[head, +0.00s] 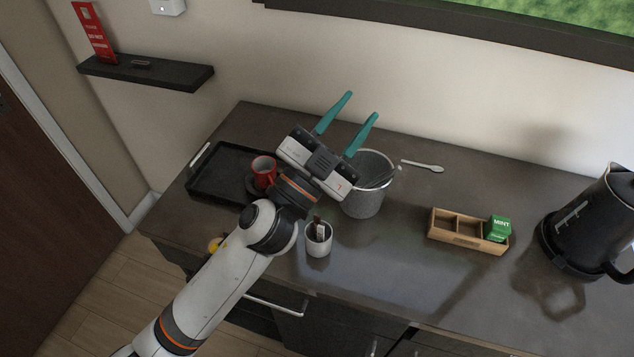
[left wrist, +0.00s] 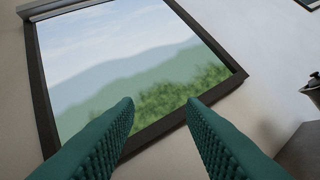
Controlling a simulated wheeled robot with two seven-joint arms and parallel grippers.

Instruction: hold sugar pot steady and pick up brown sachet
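A small white pot (head: 318,243), which looks like the sugar pot, stands upright near the front edge of the counter. A brown sachet (head: 317,224) sticks up out of it beside a pale one (head: 321,233). My left gripper (head: 358,112) is raised above the counter, behind the pot in the picture, with its teal fingers spread and nothing between them. In the left wrist view its fingers (left wrist: 160,120) are apart, facing the wall and a window or picture. Nothing touches the pot. My right gripper is in neither view.
A black tray (head: 216,187) with a red mug (head: 264,170) is at left. A spoon (head: 423,166), a wooden box (head: 465,240) with a green mint packet (head: 499,228) and a black kettle (head: 590,225) are to the right.

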